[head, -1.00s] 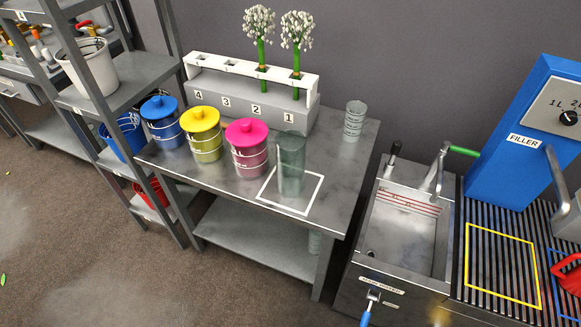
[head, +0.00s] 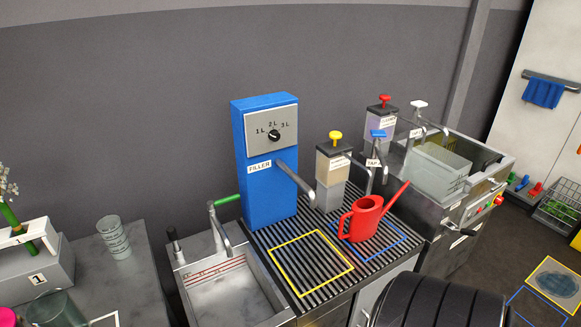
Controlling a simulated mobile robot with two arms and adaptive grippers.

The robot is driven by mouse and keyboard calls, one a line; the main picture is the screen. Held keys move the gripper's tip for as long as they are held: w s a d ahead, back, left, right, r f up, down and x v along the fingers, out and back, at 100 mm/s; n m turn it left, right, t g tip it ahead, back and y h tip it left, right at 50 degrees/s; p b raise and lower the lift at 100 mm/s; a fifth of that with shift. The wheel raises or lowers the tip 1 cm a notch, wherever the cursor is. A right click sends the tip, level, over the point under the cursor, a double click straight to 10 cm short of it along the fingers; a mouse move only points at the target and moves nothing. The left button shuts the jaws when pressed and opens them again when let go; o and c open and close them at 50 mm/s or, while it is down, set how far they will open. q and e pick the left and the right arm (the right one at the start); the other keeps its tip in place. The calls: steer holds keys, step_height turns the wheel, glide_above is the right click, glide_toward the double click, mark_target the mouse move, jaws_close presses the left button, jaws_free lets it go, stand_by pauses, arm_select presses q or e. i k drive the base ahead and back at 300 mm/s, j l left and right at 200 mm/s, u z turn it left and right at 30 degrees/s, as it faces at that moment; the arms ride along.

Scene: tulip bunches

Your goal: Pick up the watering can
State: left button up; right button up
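A red watering can (head: 366,218) stands upright in the head view on the slatted drain grate, right of centre. It sits at the blue outlined square (head: 397,246), with its long spout pointing up and to the right and its handle on the left. Neither of my grippers shows in this view. A dark rounded ribbed part of my own body fills the bottom edge below the grate. Nothing visible is touching the can.
The blue filler (head: 265,165) with a dial stands behind the yellow outlined square (head: 311,262), which is empty. A dispenser with a yellow knob (head: 335,137) stands close behind the can. A sink (head: 232,294) lies left of the grate; a grey bin (head: 438,170) is at right.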

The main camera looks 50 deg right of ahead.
mark_target(366, 212)
steer(key=z, duration=2.25)
